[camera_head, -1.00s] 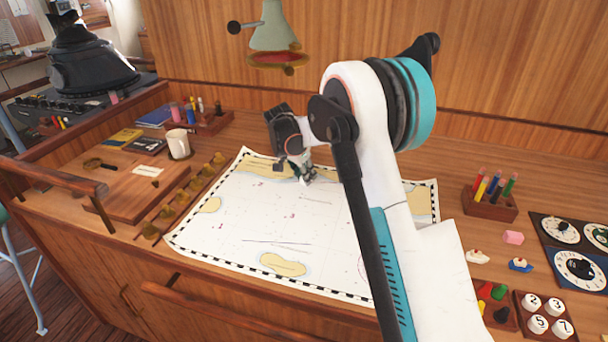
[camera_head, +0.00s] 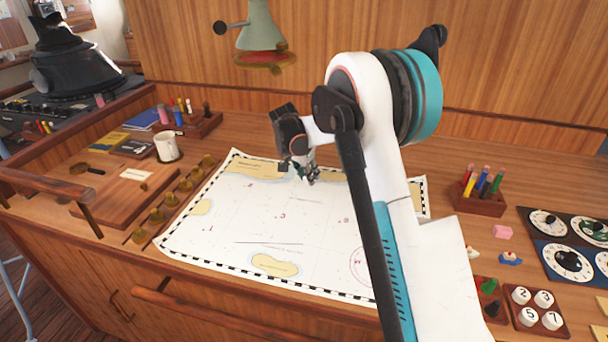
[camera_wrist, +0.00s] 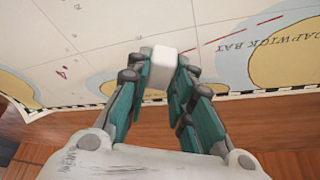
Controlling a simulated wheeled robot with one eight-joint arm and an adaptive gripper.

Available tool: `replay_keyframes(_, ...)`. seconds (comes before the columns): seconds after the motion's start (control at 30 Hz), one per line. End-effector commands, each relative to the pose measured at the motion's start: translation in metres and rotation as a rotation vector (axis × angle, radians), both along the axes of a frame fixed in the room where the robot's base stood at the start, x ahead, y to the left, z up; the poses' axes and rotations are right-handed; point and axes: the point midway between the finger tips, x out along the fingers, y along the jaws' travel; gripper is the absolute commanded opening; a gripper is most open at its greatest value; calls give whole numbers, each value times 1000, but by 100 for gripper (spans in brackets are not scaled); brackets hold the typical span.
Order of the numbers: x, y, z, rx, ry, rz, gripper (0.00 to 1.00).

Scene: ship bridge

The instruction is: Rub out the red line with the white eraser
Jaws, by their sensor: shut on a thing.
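My gripper (camera_head: 308,178) is over the back part of the paper chart (camera_head: 215,235). In the wrist view my gripper (camera_wrist: 163,90) is shut on the white eraser (camera_wrist: 160,64), a small block held between the fingertips. The red line (camera_wrist: 236,35) is a row of red dashes on the chart, running up and right from beside the eraser past a yellow land patch. I cannot tell whether the eraser touches the paper. In the head view the eraser and red line are too small or hidden to make out.
A dark line (camera_head: 268,243) lies on the chart. Left are brass pieces (camera_head: 172,199), a mug (camera_head: 166,148) and a wooden board (camera_head: 128,190). Right are a pen holder (camera_head: 480,198), a pink block (camera_head: 503,232) and dials (camera_head: 565,260). A lamp (camera_head: 260,30) hangs behind.

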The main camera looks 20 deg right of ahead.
Motion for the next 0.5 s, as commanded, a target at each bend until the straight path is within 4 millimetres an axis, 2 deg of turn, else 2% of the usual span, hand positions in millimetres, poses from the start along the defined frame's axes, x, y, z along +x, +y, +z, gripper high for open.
replay_keyframes(0.1, -3, -6, 0, 0, 1, 0, 2)
replay_keyframes(0.5, -4, -10, 0, 0, 0, 0, 2)
